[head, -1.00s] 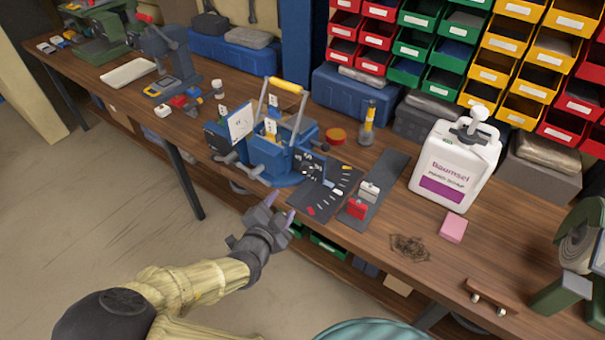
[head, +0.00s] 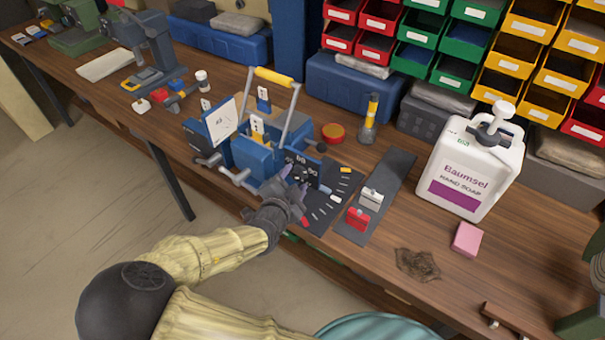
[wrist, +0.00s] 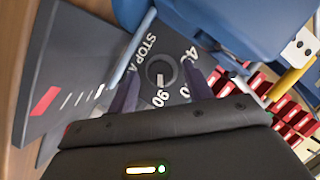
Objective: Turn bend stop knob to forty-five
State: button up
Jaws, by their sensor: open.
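The bend stop knob (wrist: 160,72) is a dark round knob on a black plate in the wrist view. Its short white mark appears to point toward the printed 90. The word STOP and a partly covered 4 also show around it. My gripper (wrist: 160,88) is open, with one finger on each side of the knob; I cannot tell whether they touch it. In the head view my gripper (head: 297,182) is at the front of the blue bender (head: 255,155), in front of its black dial plate (head: 312,170). It partly hides the knob there.
A black scale sheet (head: 325,207) with coloured marks lies right of my gripper. Beyond it is a dark mat (head: 385,190) with a red box (head: 358,219) and a grey box (head: 371,198). A soap jug (head: 470,165) stands farther right. Lever handles stick out left of my gripper.

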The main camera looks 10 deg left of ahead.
jog(key=shift+w+f, duration=0.1)
jog(key=shift+w, duration=0.35)
jog(key=shift+s, duration=0.1)
jog(key=c, duration=1)
jog(key=shift+o, duration=0.2)
jog(key=shift+d, duration=0.1)
